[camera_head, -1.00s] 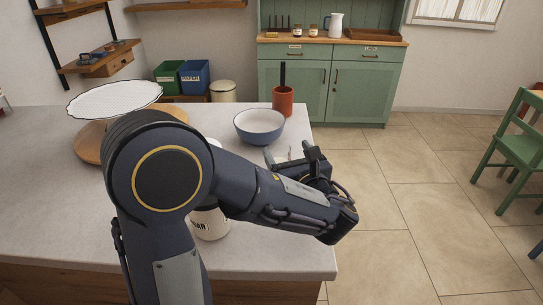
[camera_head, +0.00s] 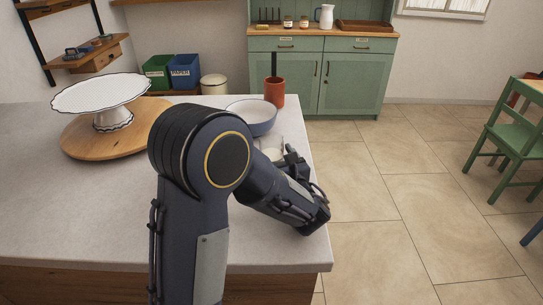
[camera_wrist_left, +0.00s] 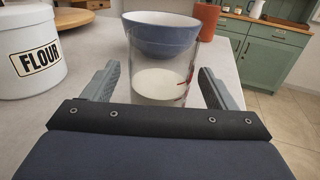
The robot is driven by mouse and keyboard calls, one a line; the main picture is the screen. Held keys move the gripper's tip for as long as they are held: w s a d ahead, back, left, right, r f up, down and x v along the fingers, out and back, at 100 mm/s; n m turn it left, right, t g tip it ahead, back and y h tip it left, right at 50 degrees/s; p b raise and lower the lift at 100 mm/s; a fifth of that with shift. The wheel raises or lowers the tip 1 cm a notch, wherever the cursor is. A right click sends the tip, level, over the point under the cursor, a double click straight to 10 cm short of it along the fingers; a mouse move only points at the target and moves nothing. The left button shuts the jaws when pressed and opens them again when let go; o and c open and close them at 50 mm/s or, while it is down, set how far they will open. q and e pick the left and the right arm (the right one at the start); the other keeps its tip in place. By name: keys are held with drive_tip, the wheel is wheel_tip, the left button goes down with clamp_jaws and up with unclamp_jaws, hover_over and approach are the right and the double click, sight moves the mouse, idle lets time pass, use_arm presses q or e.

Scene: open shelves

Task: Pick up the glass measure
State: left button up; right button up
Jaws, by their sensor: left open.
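The glass measure (camera_wrist_left: 160,82) is clear with red marks on its side and something pale low inside. In the left wrist view it stands on the counter between the two fingers of my left gripper (camera_wrist_left: 158,85), with a gap on each side. The gripper is open. In the head view the glass measure (camera_head: 272,150) shows only partly beyond my left arm, and my left gripper (camera_head: 284,160) is near the counter's right edge. My right gripper is in neither view.
A blue bowl (camera_wrist_left: 160,35) stands just behind the glass. A FLOUR canister (camera_wrist_left: 32,55) is to the left. A terracotta pot (camera_head: 274,92) stands farther back. A white cake stand (camera_head: 100,93) sits on a round wooden board (camera_head: 75,140). The counter (camera_head: 60,220) is clear at front left.

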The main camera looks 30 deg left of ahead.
sight(268, 136)
use_arm(q)
drive_tip(key=shift+x, duration=1.25)
drive_tip(key=c, duration=1.1)
drive_tip(key=shift+c, duration=0.2)
drive_tip(key=shift+r, duration=0.55)
wheel_tip(268, 136, up, 2)
drive_tip(key=shift+r+p, duration=0.2)
drive_tip(key=shift+p, duration=0.2)
drive_tip(key=s+d+r+p, duration=0.1)
drive_tip(key=s+d+r, duration=0.1)
drive_tip(key=s+r, duration=0.2)
drive_tip(key=s+d+r, duration=0.3)
drive_tip(key=s+r, duration=0.2)
drive_tip(key=s, duration=0.4)
drive_tip(key=shift+d+r+p, duration=0.25)
drive_tip(key=shift+p, duration=0.1)
